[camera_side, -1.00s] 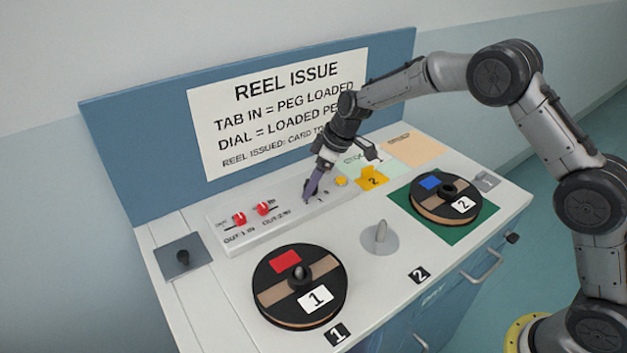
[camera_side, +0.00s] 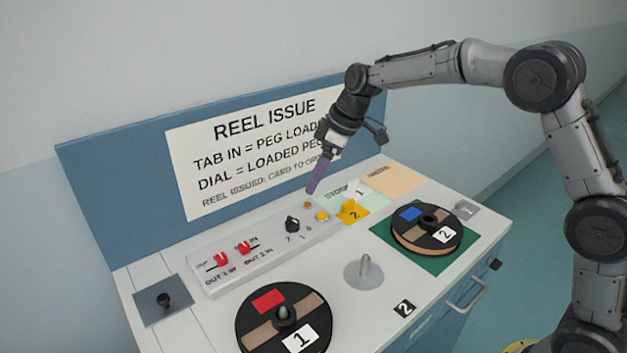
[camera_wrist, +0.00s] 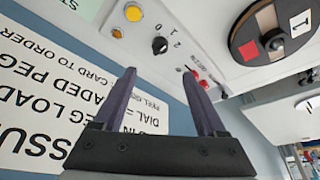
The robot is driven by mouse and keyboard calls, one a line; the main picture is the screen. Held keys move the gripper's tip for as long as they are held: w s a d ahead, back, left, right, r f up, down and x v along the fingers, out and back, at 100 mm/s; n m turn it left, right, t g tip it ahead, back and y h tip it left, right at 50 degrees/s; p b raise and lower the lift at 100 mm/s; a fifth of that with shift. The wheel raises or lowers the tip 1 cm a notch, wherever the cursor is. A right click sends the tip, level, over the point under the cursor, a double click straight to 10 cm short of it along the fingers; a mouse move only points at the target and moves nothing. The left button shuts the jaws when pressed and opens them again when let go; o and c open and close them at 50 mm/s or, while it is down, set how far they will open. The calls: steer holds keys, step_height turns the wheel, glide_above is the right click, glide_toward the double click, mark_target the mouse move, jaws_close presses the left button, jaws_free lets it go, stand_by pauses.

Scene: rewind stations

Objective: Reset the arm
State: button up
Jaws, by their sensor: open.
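My gripper (camera_side: 311,192) is open and empty, raised above the back of the control panel, in front of the sign. In the wrist view its two fingers (camera_wrist: 159,75) stand apart with nothing between them. The black dial (camera_side: 292,224), marked 2, 1, 0, is clear of the fingers. It also shows in the wrist view (camera_wrist: 160,45); I cannot surely read its setting. Two red tabs (camera_side: 232,254) sit left of the dial. Reel 1 (camera_side: 261,337), with a red patch, lies front left. Reel 2 (camera_side: 399,240), with a blue patch, lies on the green square (camera_side: 460,258).
The sign board (camera_side: 110,190) rises behind. The air above the bench is free.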

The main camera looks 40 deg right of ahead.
steer(key=s+r+t, duration=0.2)
steer(key=s+r, duration=0.4)
steer(key=r, duration=0.5)
steer(key=s+d+r+m+h, duration=0.15)
steer(key=s+r, duration=0.25)
steer(key=s, duration=0.7)
steer(key=s+d+f+m, duration=0.1)
steer(key=s+f+m, duration=0.1)
steer(key=s, duration=0.4)
steer(key=s+d+f+m+h, duration=0.1)
steer(key=s+d+f+m, duration=0.1)
steer(key=s+f, duration=0.3)
steer(key=s+d+f+m, duration=0.1)
steer(key=s+f, duration=0.3)
steer(key=s, duration=0.4)
steer(key=shift+s+d+f+m, duration=0.15)
steer(key=shift+s+d+m, duration=0.25)
steer(key=shift+m, duration=0.35)
